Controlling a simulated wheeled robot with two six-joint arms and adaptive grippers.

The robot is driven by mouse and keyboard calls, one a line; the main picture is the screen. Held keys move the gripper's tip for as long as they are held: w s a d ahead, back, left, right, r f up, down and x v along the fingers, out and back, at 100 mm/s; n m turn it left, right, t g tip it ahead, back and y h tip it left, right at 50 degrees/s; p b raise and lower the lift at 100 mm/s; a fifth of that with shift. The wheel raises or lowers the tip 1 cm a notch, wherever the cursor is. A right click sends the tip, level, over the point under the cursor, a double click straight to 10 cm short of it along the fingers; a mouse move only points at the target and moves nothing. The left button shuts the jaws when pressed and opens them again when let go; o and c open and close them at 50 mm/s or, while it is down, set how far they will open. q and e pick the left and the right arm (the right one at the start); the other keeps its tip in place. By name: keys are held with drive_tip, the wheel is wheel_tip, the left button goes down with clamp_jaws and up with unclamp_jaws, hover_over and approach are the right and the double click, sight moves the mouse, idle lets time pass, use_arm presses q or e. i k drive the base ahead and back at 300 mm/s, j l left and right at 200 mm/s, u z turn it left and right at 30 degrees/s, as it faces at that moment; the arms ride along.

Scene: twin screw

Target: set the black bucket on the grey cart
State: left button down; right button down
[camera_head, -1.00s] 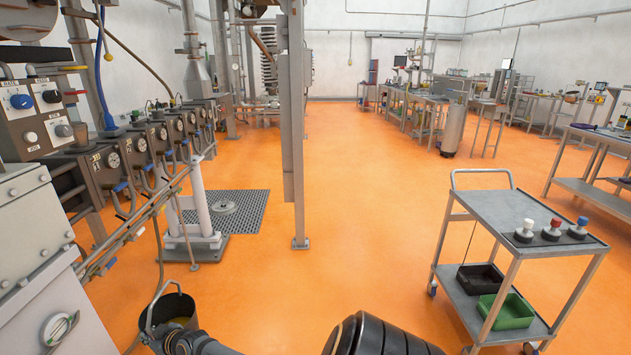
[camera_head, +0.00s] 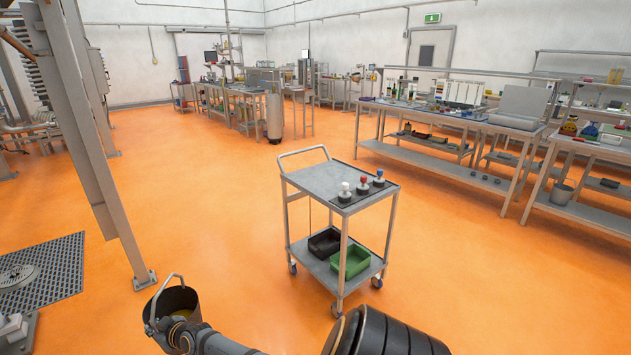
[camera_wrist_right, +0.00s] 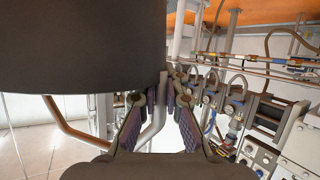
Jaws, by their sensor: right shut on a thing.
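The black bucket (camera_head: 176,302) is at the lower left of the head view, with something yellowish inside. My right gripper (camera_head: 172,336) is shut on it at its near side. In the right wrist view the bucket's dark wall (camera_wrist_right: 80,50) fills the upper left, and the fingers (camera_wrist_right: 160,108) close around a grey bar of its handle. The grey cart (camera_head: 335,180) stands upright on the floor near the middle of the head view, to the right of and beyond the bucket. The bucket is apart from the cart. My left gripper is not in view.
Two white-based knobs, among several small coloured-top items (camera_head: 362,185), stand on the right of the cart's top; its left part is bare. The lower shelf holds a black tray (camera_head: 325,241) and a green tray (camera_head: 352,262). A metal post (camera_head: 110,200) stands left. Orange floor is open around the cart.

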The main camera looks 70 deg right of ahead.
sight(326, 175)
drive_tip(key=i+l+z, duration=0.1)
drive_tip(key=z, duration=0.4)
drive_tip(key=i+j+z, duration=0.1)
drive_tip(key=i+z, duration=0.2)
drive_tip(key=z, duration=0.15)
drive_tip(key=i+z, duration=0.25)
drive_tip(key=z, duration=0.25)
drive_tip(key=i+j+z, duration=0.3)
drive_tip(key=i+j, duration=0.55)
